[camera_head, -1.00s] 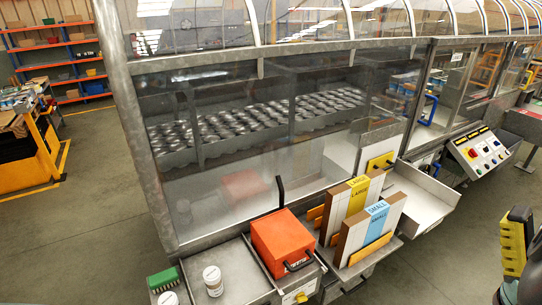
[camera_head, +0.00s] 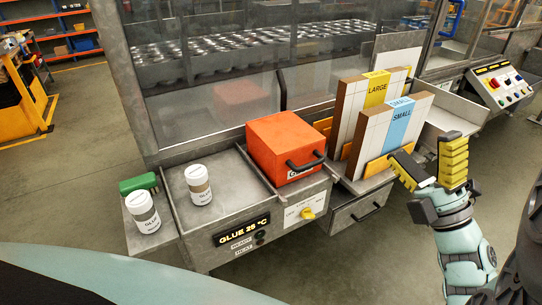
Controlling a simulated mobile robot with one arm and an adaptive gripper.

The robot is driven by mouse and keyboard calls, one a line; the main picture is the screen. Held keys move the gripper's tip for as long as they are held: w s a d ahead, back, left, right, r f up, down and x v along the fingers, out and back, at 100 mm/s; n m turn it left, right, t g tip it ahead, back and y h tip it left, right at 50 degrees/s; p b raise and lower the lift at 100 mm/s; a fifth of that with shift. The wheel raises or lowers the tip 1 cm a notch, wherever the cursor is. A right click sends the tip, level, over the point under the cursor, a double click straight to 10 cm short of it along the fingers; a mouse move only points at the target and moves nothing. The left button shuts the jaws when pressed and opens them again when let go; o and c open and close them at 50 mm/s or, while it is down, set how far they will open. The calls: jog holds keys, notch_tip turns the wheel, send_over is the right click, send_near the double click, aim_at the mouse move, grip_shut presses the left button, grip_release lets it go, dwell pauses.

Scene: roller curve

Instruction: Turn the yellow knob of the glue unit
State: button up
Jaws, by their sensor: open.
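The glue unit (camera_head: 222,232) is a grey metal box with a dark display reading "GLUE 25 °C" on its front. Its yellow knob (camera_head: 307,213) sits on a pale label plate at the right of that front face. My gripper (camera_head: 432,168) has yellow ribbed fingers, spread apart and empty. It is to the right of the knob, apart from it, in front of the "SMALL" stack.
An orange-red box (camera_head: 287,143) with a black handle sits on the glue unit's right part. White jars (camera_head: 199,184) and a green brush (camera_head: 138,183) stand at the left. Upright "LARGE" and "SMALL" stacks (camera_head: 396,122) stand right of the box. A button panel (camera_head: 500,88) is farther right.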

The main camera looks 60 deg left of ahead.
jog(key=w+a+f+n+g+h+b, duration=0.1)
jog(key=a+f+n+h+b, duration=0.25)
jog(key=f+b, duration=0.85)
jog(key=a+f+n+g+h+b, duration=0.15)
jog(key=a+f+b, duration=0.4)
jog(key=f, duration=1.05)
jog(key=n+t+h+b, duration=0.25)
jog(key=n+b, duration=0.35)
jog(key=b, duration=1.2)
send_near(311, 217)
jog(key=shift+g+h, duration=0.35)
jog(key=shift+g, duration=0.15)
jog(key=a, duration=0.7)
jog(key=w+a, duration=0.1)
jog(key=a, duration=0.2)
jog(key=shift+a+r, duration=0.3)
jog(key=shift+a, duration=0.1)
jog(key=shift+c, duration=0.2)
jog(key=c, duration=1.1)
jog(key=shift+c, duration=0.3)
